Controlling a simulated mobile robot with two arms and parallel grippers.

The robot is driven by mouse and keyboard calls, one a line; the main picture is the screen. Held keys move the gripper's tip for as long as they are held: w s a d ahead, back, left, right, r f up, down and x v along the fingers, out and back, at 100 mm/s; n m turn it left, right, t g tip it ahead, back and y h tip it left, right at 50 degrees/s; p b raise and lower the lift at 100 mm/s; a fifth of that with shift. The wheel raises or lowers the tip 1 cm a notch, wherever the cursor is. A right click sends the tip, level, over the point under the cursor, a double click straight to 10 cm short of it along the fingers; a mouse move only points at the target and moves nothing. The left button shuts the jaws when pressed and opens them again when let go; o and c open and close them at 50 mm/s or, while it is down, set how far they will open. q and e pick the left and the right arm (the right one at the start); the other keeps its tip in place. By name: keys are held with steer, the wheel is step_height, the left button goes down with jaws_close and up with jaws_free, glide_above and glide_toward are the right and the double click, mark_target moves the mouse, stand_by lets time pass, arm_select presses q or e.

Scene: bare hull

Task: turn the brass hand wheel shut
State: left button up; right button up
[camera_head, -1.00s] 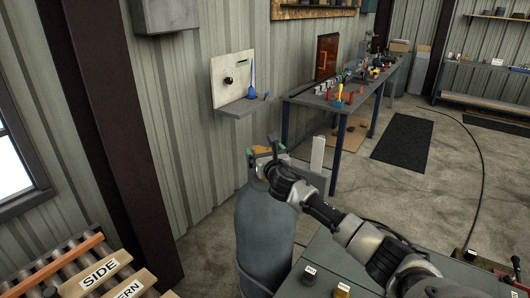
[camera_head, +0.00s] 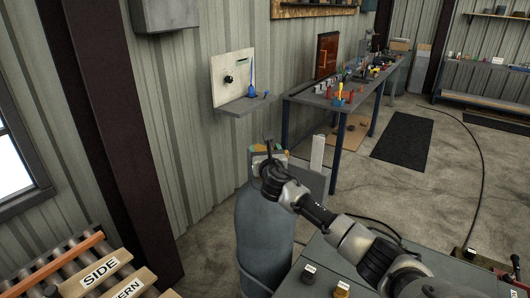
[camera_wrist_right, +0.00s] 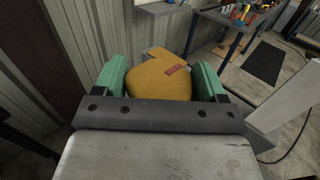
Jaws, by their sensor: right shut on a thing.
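The brass hand wheel (camera_wrist_right: 158,84) is a yellow, rounded piece with a red-brown mark on its top, in the middle of the right wrist view. It sits between the green finger pads of my right gripper (camera_wrist_right: 160,80), which is shut on it. In the head view my right gripper (camera_head: 268,158) is at the top of a grey cylinder (camera_head: 262,232), and it hides most of the wheel there. How far the wheel is turned cannot be told. My left gripper is not in view.
A wall panel with a small shelf (camera_head: 243,108) hangs behind the cylinder. A long workbench (camera_head: 318,100) with many small items stands to the right. A rack with wooden signs (camera_head: 100,271) is at lower left.

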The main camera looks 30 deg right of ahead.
steer(key=o, duration=0.9)
steer(key=b+v, duration=0.2)
steer(key=v, duration=0.8)
steer(key=shift+s+a, duration=0.2)
steer(key=shift+s, duration=0.15)
